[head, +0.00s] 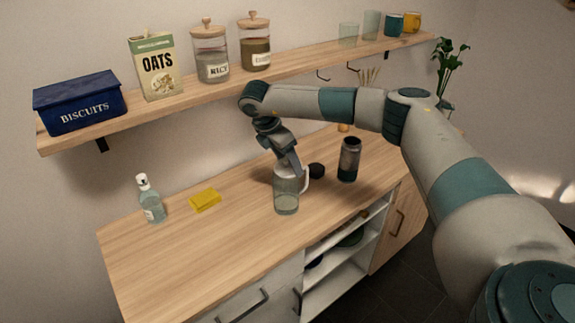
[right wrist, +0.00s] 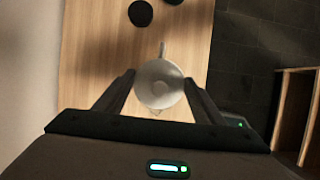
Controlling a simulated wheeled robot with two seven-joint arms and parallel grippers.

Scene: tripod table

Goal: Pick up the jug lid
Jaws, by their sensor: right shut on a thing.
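The glass jug (head: 287,198) stands upright on the wooden counter, with its white handle towards the right. My right gripper (head: 289,166) reaches down from above to the top of the jug. In the right wrist view the pale round jug lid (right wrist: 159,84) lies between the two fingers, and my right gripper (right wrist: 159,92) is shut on it. The jug's handle and spout stick out past the lid there. I cannot tell whether the lid is seated on the jug or slightly raised. My left gripper is not in view.
A dark canister (head: 349,160) and a small black round thing (head: 316,170) stand right of the jug. A yellow sponge (head: 205,200) and a clear bottle (head: 150,200) are at left. A shelf (head: 200,92) with jars and boxes runs above. The counter's front left is clear.

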